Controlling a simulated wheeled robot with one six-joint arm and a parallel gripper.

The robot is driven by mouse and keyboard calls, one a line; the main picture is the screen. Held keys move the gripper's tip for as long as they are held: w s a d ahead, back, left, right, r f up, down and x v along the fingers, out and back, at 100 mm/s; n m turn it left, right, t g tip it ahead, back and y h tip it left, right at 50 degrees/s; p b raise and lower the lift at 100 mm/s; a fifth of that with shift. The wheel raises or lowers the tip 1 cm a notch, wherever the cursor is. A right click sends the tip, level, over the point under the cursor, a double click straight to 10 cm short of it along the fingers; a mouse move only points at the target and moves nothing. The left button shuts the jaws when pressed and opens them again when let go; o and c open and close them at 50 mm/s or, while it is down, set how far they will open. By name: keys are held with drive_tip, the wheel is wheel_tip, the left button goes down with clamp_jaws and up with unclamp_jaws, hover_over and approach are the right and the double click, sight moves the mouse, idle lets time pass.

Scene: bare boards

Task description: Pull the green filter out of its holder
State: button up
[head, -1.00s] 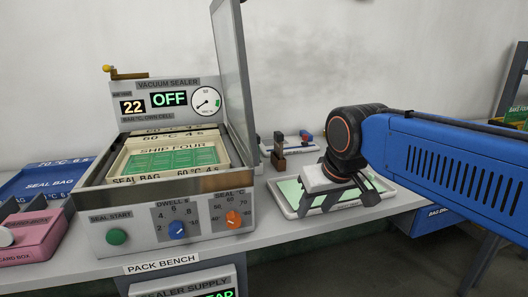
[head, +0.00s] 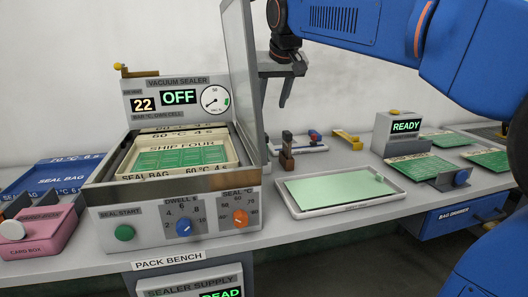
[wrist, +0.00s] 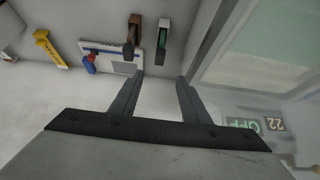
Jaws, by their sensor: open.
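In the wrist view, a narrow green piece (wrist: 162,42), which looks like the green filter, sits in a slim grey and brown holder (wrist: 164,22) beyond my fingertips. I cannot make out the green piece in the head view; the sealer's raised lid stands close to that area. My gripper (wrist: 160,77) is open and empty, its two fingers pointing toward the holder with a gap between them. In the head view my gripper (head: 285,102) hangs in the air right of the lid, above the back of the bench.
The vacuum sealer's raised lid (head: 238,75) stands close left of my gripper. A brown block (head: 287,151) and a white plate (head: 312,146) with blue and red parts are at the back. A tray with a pale green sheet (head: 340,190) lies in front. A yellow bracket (head: 346,139) is farther right.

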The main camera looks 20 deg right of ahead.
drive_tip(key=x, duration=1.7)
drive_tip(key=shift+w+f, duration=0.1)
drive_tip(key=shift+c, duration=0.3)
clamp_jaws()
